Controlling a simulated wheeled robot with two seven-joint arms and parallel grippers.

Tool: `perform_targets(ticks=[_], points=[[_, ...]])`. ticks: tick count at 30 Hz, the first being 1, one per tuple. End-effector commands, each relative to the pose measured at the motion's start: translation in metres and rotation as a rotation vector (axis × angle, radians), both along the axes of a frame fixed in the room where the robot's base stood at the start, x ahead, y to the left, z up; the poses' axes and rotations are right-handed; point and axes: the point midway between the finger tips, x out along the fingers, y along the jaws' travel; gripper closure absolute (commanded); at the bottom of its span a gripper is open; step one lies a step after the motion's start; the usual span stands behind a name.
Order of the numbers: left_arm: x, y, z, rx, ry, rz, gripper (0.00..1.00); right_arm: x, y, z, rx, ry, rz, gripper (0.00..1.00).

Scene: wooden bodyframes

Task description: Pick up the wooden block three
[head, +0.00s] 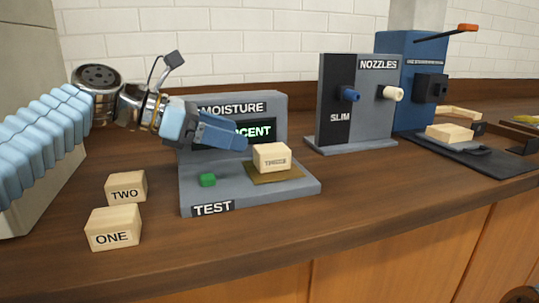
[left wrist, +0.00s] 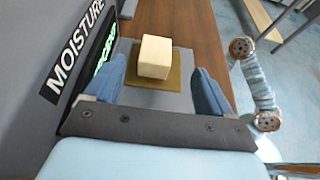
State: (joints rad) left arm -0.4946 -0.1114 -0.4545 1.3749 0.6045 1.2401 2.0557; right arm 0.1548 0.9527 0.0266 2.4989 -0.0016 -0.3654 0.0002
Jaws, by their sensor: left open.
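My left gripper (head: 246,143) is just above and left of the block in the head view, partly covering the tester's screen. In the left wrist view the block (left wrist: 155,57) lies ahead, between the lines of the two blue fingers (left wrist: 158,85). The fingers are apart, with nothing held between them. My right gripper does not show clearly in either view.
Block two (head: 126,187) and block one (head: 113,228) sit on the wooden counter left of the tester. A green button (head: 208,180) is on the tester's base. The nozzle stand (head: 357,103) and a blue machine (head: 402,75) stand to the right.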

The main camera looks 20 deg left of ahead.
Motion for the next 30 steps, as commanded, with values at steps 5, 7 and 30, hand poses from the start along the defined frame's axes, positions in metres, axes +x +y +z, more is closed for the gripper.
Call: perform_targets(ticks=[5, 7, 30], points=[[0.019, -0.030, -0.017, 0.001, 0.002, -0.003, 0.17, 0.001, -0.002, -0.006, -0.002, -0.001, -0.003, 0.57], [0.025, -0.037, -0.020, 0.001, 0.002, -0.003, 0.17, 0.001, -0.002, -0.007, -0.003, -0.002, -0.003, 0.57], [0.058, -0.079, -0.050, 0.002, -0.001, 0.001, 0.19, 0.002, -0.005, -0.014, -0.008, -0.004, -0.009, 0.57]])
